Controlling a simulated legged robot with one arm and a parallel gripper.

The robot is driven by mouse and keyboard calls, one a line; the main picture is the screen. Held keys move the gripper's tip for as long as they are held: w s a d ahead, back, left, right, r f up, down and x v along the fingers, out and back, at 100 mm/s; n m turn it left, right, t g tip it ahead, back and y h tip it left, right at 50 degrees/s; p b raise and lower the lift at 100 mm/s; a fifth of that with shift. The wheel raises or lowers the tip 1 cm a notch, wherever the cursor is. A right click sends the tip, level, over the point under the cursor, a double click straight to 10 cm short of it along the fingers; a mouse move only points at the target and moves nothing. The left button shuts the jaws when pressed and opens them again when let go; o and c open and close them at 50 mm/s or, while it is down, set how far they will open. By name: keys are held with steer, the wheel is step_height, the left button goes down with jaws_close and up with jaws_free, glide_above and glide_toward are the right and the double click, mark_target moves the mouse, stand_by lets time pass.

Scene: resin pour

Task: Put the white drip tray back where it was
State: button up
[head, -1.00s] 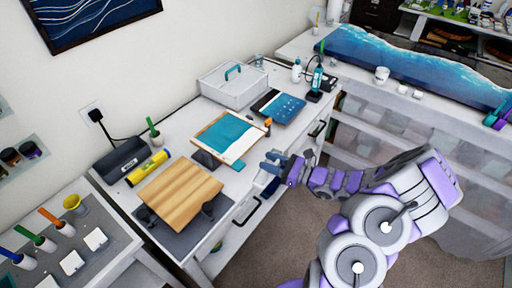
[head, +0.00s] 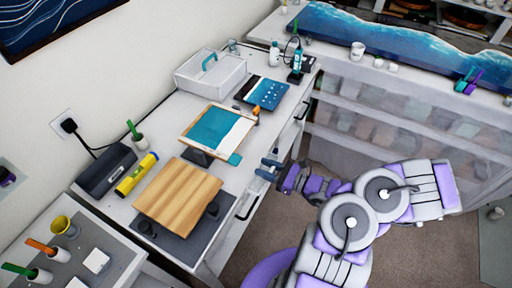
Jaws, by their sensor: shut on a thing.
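I cannot make out the white drip tray for certain in the head view. My gripper (head: 268,170) is at the front edge of the white desk (head: 180,109), level with the middle of its drawer row. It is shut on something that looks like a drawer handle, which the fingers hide. A pale strip (head: 258,185) shows just below the gripper, perhaps a drawer front or its edge. Black drawer handles show to its left (head: 248,207) and right (head: 302,110).
The desk holds a wooden board (head: 178,196), a teal-and-white panel on a stand (head: 215,132), a white box with a teal handle (head: 210,75) and a blue panel (head: 262,92). A long bench with a blue resin slab (head: 400,55) stands behind. Brown floor lies under my arm.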

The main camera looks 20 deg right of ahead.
steer(key=shift+a, duration=0.55)
steer(key=w+d+b, duration=0.1)
steer(key=w, duration=0.3)
steer(key=w+d+f+b, duration=0.1)
steer(key=w, duration=0.3)
steer(key=w+d, duration=0.1)
steer(key=w, duration=0.3)
steer(key=shift+w+d+f+b, duration=0.15)
steer(key=shift+w+d+b, duration=0.1)
steer(key=shift+w+b, duration=0.15)
steer(key=shift+w+d, duration=0.15)
steer(key=shift+w, duration=0.15)
steer(key=shift+w+d+f, duration=0.1)
steer(key=shift+w+d, duration=0.25)
steer(key=shift+d, duration=0.1)
steer(key=shift+w+d+f+b, duration=0.3)
steer(key=shift+w+f, duration=0.1)
steer(key=shift+f, duration=0.25)
steer(key=shift+w+d+f+b, duration=0.25)
steer(key=shift+w+f+b, duration=0.1)
steer(key=shift+f, duration=0.25)
steer(key=shift+a+f, duration=0.15)
steer(key=shift+f, duration=0.15)
steer(key=shift+a, duration=0.4)
steer(key=o, duration=0.7)
steer(key=shift+d+f, duration=0.1)
steer(key=shift+f, duration=0.05)
steer(key=o, duration=0.4)
steer(key=shift+d, duration=0.35)
steer(key=shift+a, duration=0.15)
